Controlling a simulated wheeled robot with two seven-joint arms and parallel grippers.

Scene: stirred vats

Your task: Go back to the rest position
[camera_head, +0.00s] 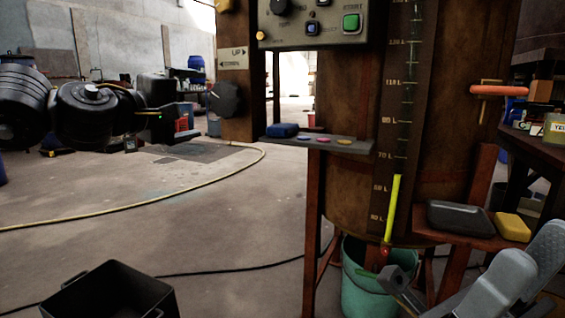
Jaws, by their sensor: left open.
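My left gripper (194,121) reaches in from the left on its black arm. Its two dark fingers are apart with nothing between them, and it hangs in the air over the floor, left of the rusty vat (345,100). Grey parts that look like my right arm and gripper (400,290) show at the lower right, in front of the green bucket (362,290). Whether those jaws are open or shut is not clear.
A control panel (330,25) with a green button and a dark knob (225,98) are at the vat. A small shelf (320,143) holds coloured discs. A red-brown ledge (465,240) holds a dark box and a yellow block. A black bin (110,295) stands at the lower left. Open floor lies between.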

